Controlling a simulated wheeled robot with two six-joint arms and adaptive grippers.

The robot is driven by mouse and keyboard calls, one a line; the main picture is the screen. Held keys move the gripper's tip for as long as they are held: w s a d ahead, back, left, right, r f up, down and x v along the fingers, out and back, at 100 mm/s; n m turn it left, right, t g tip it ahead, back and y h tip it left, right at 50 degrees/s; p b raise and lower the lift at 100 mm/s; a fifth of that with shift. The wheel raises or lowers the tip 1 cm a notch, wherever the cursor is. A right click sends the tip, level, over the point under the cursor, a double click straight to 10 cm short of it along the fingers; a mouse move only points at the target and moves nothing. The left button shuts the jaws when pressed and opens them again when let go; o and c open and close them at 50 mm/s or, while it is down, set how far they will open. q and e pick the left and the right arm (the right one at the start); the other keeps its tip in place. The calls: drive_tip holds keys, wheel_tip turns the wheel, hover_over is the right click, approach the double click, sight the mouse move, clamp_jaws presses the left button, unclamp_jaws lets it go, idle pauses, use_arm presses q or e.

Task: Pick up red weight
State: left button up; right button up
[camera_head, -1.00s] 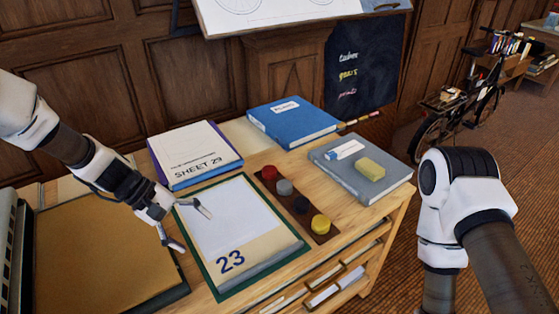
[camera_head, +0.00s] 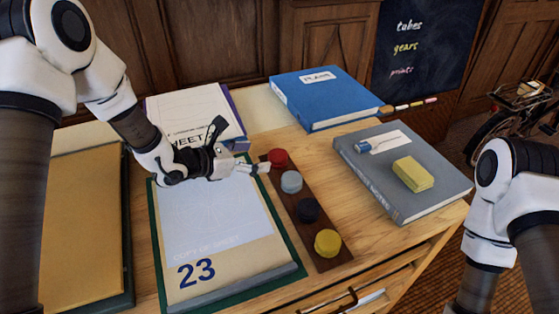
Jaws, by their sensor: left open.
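The red weight (camera_head: 277,158) is a small round piece at the far end of a dark brown strip (camera_head: 327,259) on the wooden desk. Below it on the strip are a grey weight (camera_head: 291,181), a dark weight (camera_head: 307,209) and a yellow weight (camera_head: 327,243). My left gripper (camera_head: 258,168) is open and reaches from the left over the green-edged board, its fingertips just left of the red weight. I cannot tell whether a finger touches it. My right arm shows at the right edge, but its gripper is out of view.
A pad marked 23 (camera_head: 225,240) lies left of the strip. A blue book (camera_head: 325,95) is behind, and a grey book (camera_head: 415,185) with a yellow block (camera_head: 412,173) is on the right. A white sheet (camera_head: 190,112) lies behind my left gripper. A chalkboard (camera_head: 432,50) stands behind the desk.

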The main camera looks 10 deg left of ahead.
sight(277, 154)
use_arm(q)
drive_tip(key=x, duration=0.8)
drive_tip(key=shift+a+f+p, duration=0.1)
drive_tip(key=shift+f+p, duration=0.05)
drive_tip(key=shift+p, duration=0.2)
clamp_jaws()
